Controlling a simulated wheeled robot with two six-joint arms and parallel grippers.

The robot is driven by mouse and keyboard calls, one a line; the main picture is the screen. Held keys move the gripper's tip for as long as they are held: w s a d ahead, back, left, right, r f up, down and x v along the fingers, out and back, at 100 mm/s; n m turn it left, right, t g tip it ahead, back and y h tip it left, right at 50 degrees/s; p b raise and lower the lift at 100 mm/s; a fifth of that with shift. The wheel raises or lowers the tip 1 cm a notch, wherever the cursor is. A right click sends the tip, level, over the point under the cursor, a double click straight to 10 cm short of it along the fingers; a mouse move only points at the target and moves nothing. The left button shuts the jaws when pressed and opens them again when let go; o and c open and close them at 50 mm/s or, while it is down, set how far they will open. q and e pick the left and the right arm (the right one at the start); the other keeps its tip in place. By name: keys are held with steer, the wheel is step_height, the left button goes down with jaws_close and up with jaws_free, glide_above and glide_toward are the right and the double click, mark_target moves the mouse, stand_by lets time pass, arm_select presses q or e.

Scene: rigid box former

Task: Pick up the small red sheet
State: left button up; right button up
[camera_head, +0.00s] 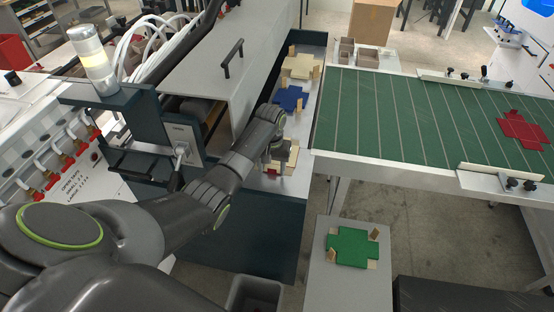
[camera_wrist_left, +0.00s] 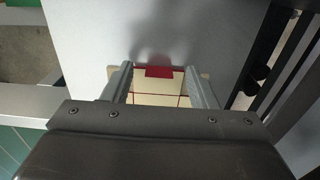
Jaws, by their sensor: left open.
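A small patch of red (camera_head: 272,173), likely the small red sheet, shows at the near end of the grey shelf, mostly hidden by my left gripper (camera_head: 279,152). In the left wrist view a red flap (camera_wrist_left: 159,72) shows between the fingertips, and a cream surface crossed by thin red lines (camera_wrist_left: 155,98) lies just nearer. My left gripper is open over this spot, one finger on each side in the picture (camera_wrist_left: 159,70). Whether the fingers touch anything cannot be told. My right gripper is not in view.
A blue sheet (camera_head: 290,98) and a cream sheet (camera_head: 301,67) lie farther along the shelf (camera_head: 301,120) between wooden blocks. A green sheet (camera_head: 352,247) lies on a stand in front. A larger red sheet (camera_head: 524,130) lies on the green conveyor (camera_head: 400,115). A grey machine housing (camera_head: 215,70) stands close left.

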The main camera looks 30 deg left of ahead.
arm_select(q)
steer(key=shift+f, duration=0.1)
steer(key=c, duration=1)
steer(key=shift+c, duration=0.2)
